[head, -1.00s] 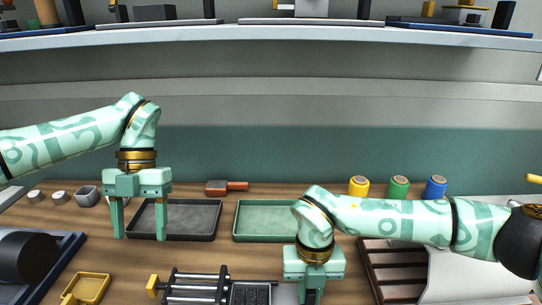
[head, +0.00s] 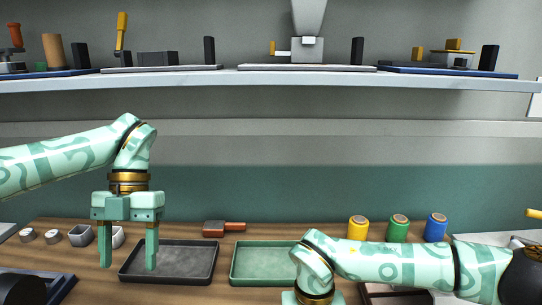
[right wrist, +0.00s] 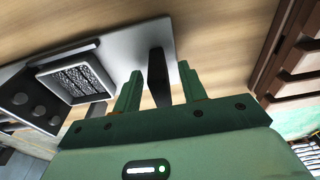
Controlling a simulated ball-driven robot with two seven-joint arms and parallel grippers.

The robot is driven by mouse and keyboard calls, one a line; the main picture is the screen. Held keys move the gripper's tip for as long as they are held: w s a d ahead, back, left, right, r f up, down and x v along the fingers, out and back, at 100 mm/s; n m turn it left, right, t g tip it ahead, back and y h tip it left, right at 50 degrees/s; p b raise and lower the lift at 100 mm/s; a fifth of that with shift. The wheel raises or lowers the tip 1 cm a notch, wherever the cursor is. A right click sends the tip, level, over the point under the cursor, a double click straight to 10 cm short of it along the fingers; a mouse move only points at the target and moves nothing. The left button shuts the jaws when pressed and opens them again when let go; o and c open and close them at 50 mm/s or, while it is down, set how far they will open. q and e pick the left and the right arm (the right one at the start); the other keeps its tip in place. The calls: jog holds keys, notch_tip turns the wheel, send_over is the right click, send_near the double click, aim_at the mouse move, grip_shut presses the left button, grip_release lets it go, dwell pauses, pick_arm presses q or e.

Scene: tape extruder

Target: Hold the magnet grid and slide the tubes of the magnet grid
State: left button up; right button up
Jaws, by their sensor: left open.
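In the right wrist view a light framed panel with a dark mesh (right wrist: 78,80), seemingly the magnet grid, sits on a grey plate (right wrist: 118,42). I cannot make out its tubes. A dark upright post (right wrist: 158,80) stands at the plate's edge. My right gripper (right wrist: 160,72) is open, with a finger on either side of the post in the picture and gaps visible. In the head view its fingers are below the frame. My left gripper (head: 129,266) is open and empty, pointing down at the left end of a dark tray (head: 202,276).
A green tray (head: 240,268) lies right of the dark one. Behind are a red-brown tool (head: 223,228) and yellow (head: 358,228), green (head: 398,229) and blue (head: 436,228) spools. A shelf (head: 230,80) spans the back. A dark slatted rack (right wrist: 290,75) stands right of my right gripper.

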jog(key=r, duration=0.3)
jog(key=w+r, duration=0.1)
jog(key=r, duration=0.7)
jog(key=shift+w+r, duration=0.2)
jog(key=shift+w, duration=0.1)
pick_arm(q)
notch_tip(320, 180, up, 8)
jog(key=s+p, duration=0.1)
jog(key=p, duration=0.5)
jog(key=shift+s+r+t, duration=0.25)
jog(key=shift+t, duration=0.05)
pick_arm(e)
notch_tip(320, 180, up, 8)
jog(key=shift+r, duration=0.25)
pick_arm(q)
jog(key=shift+f, duration=0.1)
